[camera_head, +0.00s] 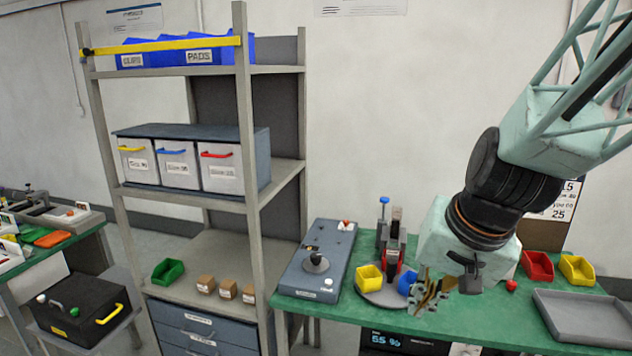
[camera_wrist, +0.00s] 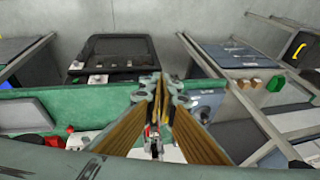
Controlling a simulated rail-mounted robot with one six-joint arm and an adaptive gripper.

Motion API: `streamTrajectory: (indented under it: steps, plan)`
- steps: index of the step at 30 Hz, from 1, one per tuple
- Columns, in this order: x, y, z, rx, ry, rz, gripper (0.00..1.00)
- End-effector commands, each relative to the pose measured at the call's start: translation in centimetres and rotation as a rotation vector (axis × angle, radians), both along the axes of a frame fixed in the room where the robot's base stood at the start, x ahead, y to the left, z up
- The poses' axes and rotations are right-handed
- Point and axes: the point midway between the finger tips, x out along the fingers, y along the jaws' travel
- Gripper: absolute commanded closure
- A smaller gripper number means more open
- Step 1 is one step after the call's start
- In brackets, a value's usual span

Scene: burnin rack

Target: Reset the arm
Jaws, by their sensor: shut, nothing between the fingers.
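My arm reaches in from the upper right in the head view, and my gripper (camera_head: 432,292) hangs low over the green workbench. In the wrist view my gripper (camera_wrist: 160,82) shows its two brown-sided fingers with the tips together. It is shut and empty. In the head view it appears in front of the blue bin (camera_head: 406,283), close to the bench's front edge. How far above the bench it is, I cannot tell.
The green bench (camera_head: 480,318) carries a grey-blue fixture (camera_head: 318,262), a yellow bin (camera_head: 369,277), a red bin (camera_head: 537,265) and a grey tray (camera_head: 590,318). A shelving rack (camera_head: 245,150) stands left of the bench. A black case (camera_head: 82,308) sits further left.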

Motion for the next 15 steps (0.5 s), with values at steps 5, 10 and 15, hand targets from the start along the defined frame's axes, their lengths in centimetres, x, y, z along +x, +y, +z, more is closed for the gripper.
streamTrajectory:
  steps: [5,10,15]
  plan:
    - [-2.4,0.5,2.0,-0.015,-0.005,0.047,1.0]
    - [-4.8,0.8,3.6,-0.032,-0.005,0.089,1.0]
    - [-7.3,0.9,5.1,-0.052,-0.005,0.129,1.0]
